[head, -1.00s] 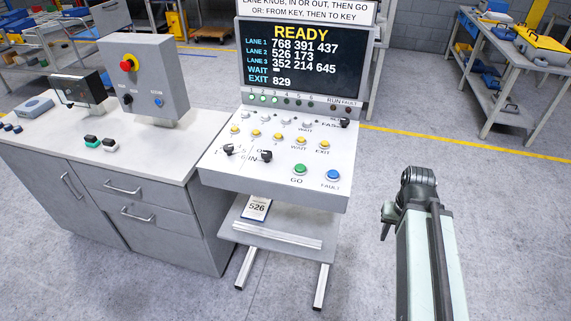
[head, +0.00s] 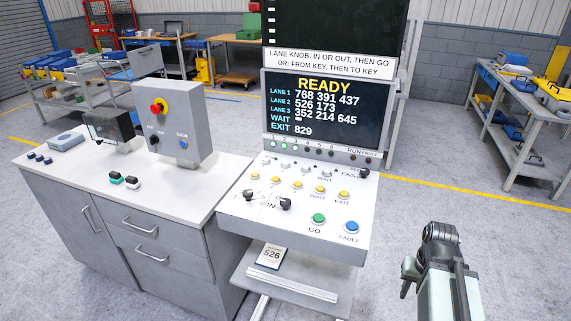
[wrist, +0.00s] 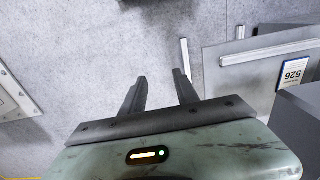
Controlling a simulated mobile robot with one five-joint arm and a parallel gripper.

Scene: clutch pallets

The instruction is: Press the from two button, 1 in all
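The control console (head: 292,215) stands in the middle of the head view, with a sloped white panel. A back row of pale buttons carries a WAIT label; its second from the left (head: 286,166) is small. In front is a row of yellow buttons labelled WAIT and EXIT at the right; its second from the left is a yellow button (head: 279,184). I cannot read which row is "from". The screen (head: 325,110) reads READY. My gripper (wrist: 159,75) is open and empty in the wrist view, over floor, apart from the panel.
Two black knobs (head: 285,203), a green GO button (head: 319,218) and a blue FAULT button (head: 351,227) sit near the panel's front. A lower shelf holds a 526 card (head: 271,257). A grey cabinet (head: 130,225) adjoins at left.

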